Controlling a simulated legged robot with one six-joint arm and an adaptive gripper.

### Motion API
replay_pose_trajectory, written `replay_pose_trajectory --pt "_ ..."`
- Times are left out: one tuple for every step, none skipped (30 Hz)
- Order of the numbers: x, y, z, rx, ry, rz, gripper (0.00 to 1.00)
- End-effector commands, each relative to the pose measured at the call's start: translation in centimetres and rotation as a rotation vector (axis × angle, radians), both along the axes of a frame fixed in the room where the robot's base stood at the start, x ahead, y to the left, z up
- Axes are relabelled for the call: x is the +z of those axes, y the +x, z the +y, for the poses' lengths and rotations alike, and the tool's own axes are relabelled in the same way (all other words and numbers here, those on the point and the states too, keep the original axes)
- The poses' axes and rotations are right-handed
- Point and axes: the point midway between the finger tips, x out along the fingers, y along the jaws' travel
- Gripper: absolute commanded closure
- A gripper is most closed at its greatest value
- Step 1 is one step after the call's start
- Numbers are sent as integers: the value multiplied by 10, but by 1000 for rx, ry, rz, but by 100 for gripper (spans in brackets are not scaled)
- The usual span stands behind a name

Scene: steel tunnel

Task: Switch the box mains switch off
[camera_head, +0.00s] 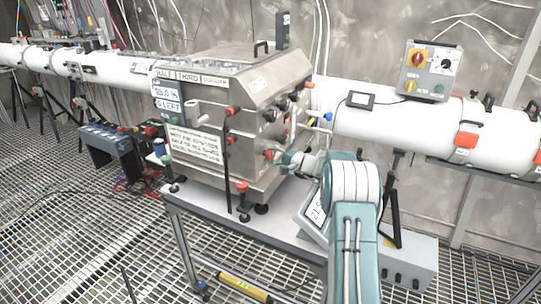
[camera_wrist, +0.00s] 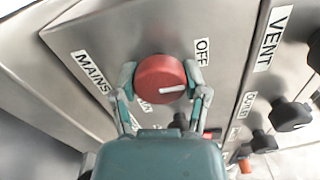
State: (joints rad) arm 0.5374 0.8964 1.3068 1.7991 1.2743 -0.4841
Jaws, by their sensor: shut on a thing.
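The mains switch (camera_wrist: 160,78) is a round red knob with a white pointer line, on the steel side of the box. In the wrist view its label MAINS (camera_wrist: 90,72) is at its left and the label OFF (camera_wrist: 202,52) at its upper right. The white line points right, a little below the OFF label. My gripper (camera_wrist: 159,80) is shut on the red knob, one finger on each side. In the head view the steel box (camera_head: 265,85) stands on a table, and my gripper (camera_head: 283,158) reaches its right side; the knob is small there and partly hidden.
Several black knobs lie right of the switch in the wrist view, one near VENT (camera_wrist: 290,115). A white pipe (camera_head: 385,125) runs behind the box. A grey control box (camera_head: 430,70) sits on the pipe. The table (camera_head: 235,222) has a bare front edge.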

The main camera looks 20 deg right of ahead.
Motion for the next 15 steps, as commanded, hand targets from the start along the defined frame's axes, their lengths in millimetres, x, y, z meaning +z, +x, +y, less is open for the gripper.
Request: replay_pose_trajectory --pt "-2 1 2 1 -4 3 90" --pt "-3 1 2 2 -4 3 90" --pt "-3 1 2 2 -4 3 90" --pt "-3 1 2 2 -4 3 90" --pt "-3 1 2 2 -4 3 90" --pt "-3 1 2 2 -5 3 90" --pt "-3 1 2 2 -5 3 90" --pt "-3 1 2 2 -4 4 90" --pt "-3 1 2 2 -4 4 90" --pt "-3 1 2 2 -4 4 90" --pt "-3 1 2 2 -4 4 90" --pt "-3 0 2 2 -4 4 24" --pt "-3 0 2 3 -5 5 11" --pt "-3 0 2 3 -4 4 7" --pt "-3 0 2 3 -4 4 7"
